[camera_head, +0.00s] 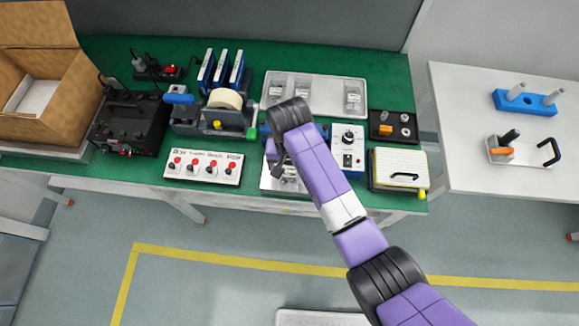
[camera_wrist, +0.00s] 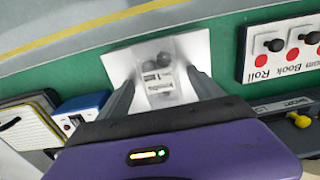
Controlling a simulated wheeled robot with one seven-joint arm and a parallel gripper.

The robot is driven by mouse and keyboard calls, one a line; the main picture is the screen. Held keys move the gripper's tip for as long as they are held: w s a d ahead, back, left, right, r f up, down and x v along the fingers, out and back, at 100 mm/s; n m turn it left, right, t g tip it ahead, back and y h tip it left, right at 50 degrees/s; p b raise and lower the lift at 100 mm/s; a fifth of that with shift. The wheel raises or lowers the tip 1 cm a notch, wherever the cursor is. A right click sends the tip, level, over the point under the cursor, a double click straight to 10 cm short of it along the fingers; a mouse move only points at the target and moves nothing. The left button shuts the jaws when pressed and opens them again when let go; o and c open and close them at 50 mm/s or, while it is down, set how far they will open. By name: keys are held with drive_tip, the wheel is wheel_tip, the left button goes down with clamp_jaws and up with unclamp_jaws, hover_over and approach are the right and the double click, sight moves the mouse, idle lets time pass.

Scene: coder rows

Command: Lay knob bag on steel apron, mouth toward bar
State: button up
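The knob bag (camera_wrist: 160,78) is a small clear bag with dark round knobs at its front-edge end and a printed white label at the other. It lies on the pale steel apron (camera_wrist: 197,48), also seen in the head view (camera_head: 272,185) at the bench's front edge. My gripper (camera_wrist: 161,78) is over the apron, its fingers on either side of the bag with small gaps showing, so it looks open. In the head view my gripper (camera_head: 279,167) partly covers the bag. The bar is not clearly seen; my gripper and arm hide the area behind the apron. I cannot tell the mouth's direction.
A white box with a dial (camera_head: 348,150) stands right of the apron. A red-button panel (camera_head: 203,167) lies left, and a tape machine (camera_head: 213,118) stands behind it. A compartment tray (camera_head: 325,92) with clear bags is behind. Floor lies beyond the front edge.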

drive_tip(key=shift+r, duration=0.1)
wheel_tip(320, 180, up, 12)
idle(0.6)
drive_tip(key=shift+r, duration=0.1)
idle(0.3)
drive_tip(key=w+a+r+n+t+y, duration=0.2)
drive_tip(key=w+a+r+t+y, duration=0.3)
drive_tip(key=w, duration=0.4)
drive_tip(key=t+b, duration=0.1)
drive_tip(key=t, duration=0.8)
hover_over(290, 170)
drive_tip(key=w+d, duration=0.2)
drive_tip(key=d, duration=0.2)
drive_tip(key=s+d+r+m+t+h+b, duration=0.1)
drive_tip(key=s+d+r+t+h+b, duration=0.15)
drive_tip(key=s+d, duration=1)
drive_tip(key=s+d+g+h, duration=0.1)
drive_tip(key=s+d, duration=0.2)
drive_tip(key=s, duration=0.7)
drive_tip(key=s+d+h+b, duration=0.1)
drive_tip(key=s+d, duration=0.2)
drive_tip(key=s, duration=0.8)
drive_tip(key=shift+f+m+g, duration=0.3)
drive_tip(key=shift+g, duration=0.05)
